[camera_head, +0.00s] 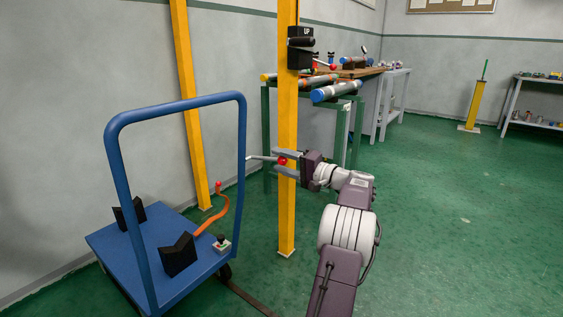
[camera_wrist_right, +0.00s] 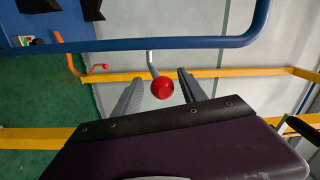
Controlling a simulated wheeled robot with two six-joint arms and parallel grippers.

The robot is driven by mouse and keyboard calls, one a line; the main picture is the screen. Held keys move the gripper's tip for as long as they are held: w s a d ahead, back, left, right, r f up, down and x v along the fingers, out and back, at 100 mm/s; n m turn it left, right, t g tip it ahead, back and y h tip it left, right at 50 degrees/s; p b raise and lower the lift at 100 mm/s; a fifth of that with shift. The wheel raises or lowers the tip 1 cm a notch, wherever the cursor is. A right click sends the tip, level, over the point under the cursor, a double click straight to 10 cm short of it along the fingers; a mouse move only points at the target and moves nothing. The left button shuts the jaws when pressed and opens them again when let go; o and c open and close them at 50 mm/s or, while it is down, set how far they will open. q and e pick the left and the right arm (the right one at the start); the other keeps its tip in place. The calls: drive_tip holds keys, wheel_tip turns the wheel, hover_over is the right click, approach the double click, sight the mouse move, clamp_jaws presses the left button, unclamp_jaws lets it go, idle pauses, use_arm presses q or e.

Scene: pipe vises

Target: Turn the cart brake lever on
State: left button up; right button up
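A blue cart (camera_head: 205,262) with a tall blue tube handle (camera_head: 178,103) stands at the left. An orange curved lever (camera_head: 214,221) with a red ball tip (camera_head: 218,185) rises from it; both also show in the right wrist view (camera_wrist_right: 68,66). A grey rod with a red ball (camera_head: 282,161) reaches out beside the handle; where it is fixed is unclear. My right gripper (camera_head: 286,162) is open, with this ball (camera_wrist_right: 162,88) between its fingers and visible gaps on both sides. My left gripper is not in view.
A yellow post (camera_head: 286,215) stands close by the right gripper, and another (camera_head: 188,100) by the wall. Two black V-blocks (camera_head: 180,254) and a small button box (camera_head: 222,245) sit on the cart. A green-legged bench (camera_head: 340,130) stands behind.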

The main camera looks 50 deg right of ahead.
drive_tip(key=s+d+p, duration=0.1)
drive_tip(key=s+p, duration=0.2)
drive_tip(key=s, duration=0.6)
drive_tip(key=shift+f, duration=0.15)
